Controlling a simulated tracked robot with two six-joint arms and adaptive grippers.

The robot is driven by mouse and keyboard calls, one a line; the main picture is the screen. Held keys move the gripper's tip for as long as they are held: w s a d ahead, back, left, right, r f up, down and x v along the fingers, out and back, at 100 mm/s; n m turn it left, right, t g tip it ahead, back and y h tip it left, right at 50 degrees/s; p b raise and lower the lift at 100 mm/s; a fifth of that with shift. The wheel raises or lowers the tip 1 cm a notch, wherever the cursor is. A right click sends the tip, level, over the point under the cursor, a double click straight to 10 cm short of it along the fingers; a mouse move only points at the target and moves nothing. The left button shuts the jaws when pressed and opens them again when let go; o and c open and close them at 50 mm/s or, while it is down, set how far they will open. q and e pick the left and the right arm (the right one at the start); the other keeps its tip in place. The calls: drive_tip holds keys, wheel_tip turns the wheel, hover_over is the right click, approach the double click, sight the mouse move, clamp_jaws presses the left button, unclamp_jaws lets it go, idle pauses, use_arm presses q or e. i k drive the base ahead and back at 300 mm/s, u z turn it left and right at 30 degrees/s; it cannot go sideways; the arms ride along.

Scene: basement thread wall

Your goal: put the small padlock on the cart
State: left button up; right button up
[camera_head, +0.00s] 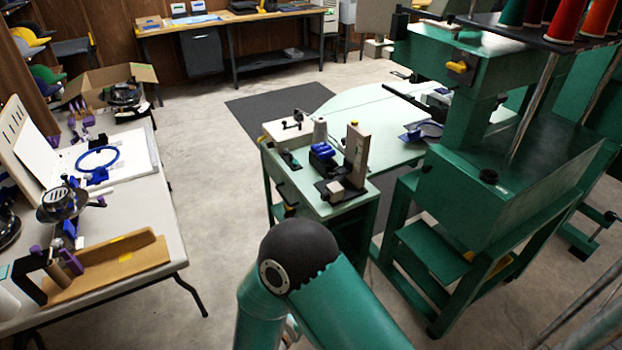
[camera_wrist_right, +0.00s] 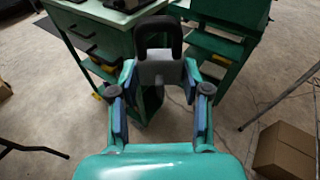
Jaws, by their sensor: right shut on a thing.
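The small padlock (camera_wrist_right: 160,70), with a grey body and a black shackle, shows in the right wrist view. My right gripper (camera_wrist_right: 160,80) is shut on its body, and the shackle points away from the gripper. The cart seems to be the green stand with drawers and a pale top (camera_head: 345,208), in the middle of the head view. It also shows at the upper left of the right wrist view (camera_wrist_right: 88,45), beyond the padlock. In the head view a teal arm of mine hides part of the floor, and neither gripper shows there.
The cart top carries a blue-and-black device (camera_head: 322,155), a thread cone (camera_head: 320,131) and an upright beige block (camera_head: 356,153). A green machine (camera_head: 510,200) stands right of it. A cluttered white table (camera_head: 140,195) is at the left. A cardboard box (camera_wrist_right: 287,148) sits on the floor.

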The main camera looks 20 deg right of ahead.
sight(305, 176)
drive_tip(key=u, duration=0.05)
drive_tip(key=i, duration=1)
drive_tip(key=z, duration=0.05)
